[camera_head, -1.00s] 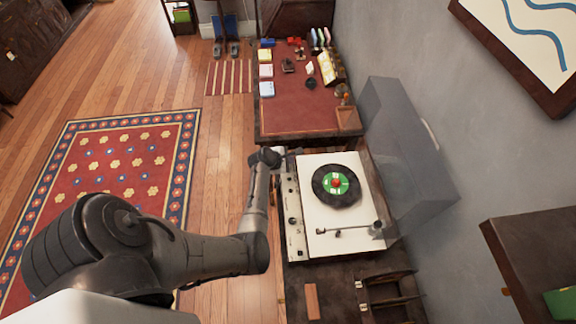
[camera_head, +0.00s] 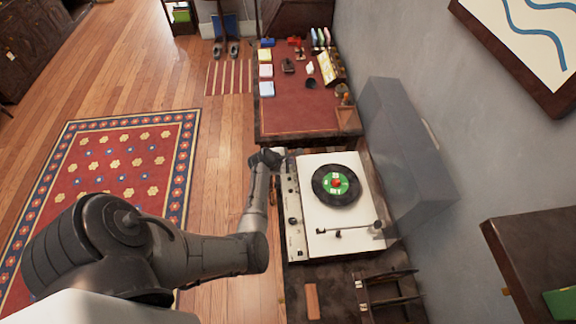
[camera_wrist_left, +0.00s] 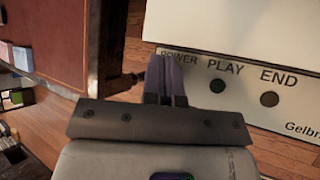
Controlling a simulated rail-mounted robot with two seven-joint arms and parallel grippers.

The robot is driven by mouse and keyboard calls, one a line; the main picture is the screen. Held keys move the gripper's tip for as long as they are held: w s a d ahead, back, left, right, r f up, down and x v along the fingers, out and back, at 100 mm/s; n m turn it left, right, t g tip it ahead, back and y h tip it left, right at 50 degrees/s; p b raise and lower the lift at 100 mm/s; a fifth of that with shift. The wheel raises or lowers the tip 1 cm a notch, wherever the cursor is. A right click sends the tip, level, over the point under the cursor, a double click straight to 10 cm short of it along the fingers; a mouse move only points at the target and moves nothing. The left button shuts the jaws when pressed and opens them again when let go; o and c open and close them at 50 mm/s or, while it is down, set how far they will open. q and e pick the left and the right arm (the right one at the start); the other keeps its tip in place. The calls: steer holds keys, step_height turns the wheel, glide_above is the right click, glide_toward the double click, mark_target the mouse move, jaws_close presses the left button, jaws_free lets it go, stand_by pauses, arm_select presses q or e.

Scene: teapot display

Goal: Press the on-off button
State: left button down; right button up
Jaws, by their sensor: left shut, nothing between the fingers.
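The white record player (camera_head: 315,235) stands on a dark cabinet right of centre in the head view. In the left wrist view its front panel (camera_wrist_left: 235,25) carries the labels POWER, PLAY and END. My left gripper (camera_head: 280,155) is at the far end of the player's control strip. In the wrist view the shut, empty left gripper (camera_wrist_left: 166,70) covers the place under the POWER label, so the power button is hidden. I cannot tell whether the fingertips touch it. My right gripper is out of view.
A black record with a green label (camera_head: 345,187) lies on the player. The raised, see-through lid (camera_head: 405,150) leans by the wall. A red-topped desk (camera_head: 290,115) with small objects stands just beyond. Open wooden floor lies to the left.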

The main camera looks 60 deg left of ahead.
arm_select(q)
steer(key=shift+f, duration=0.25)
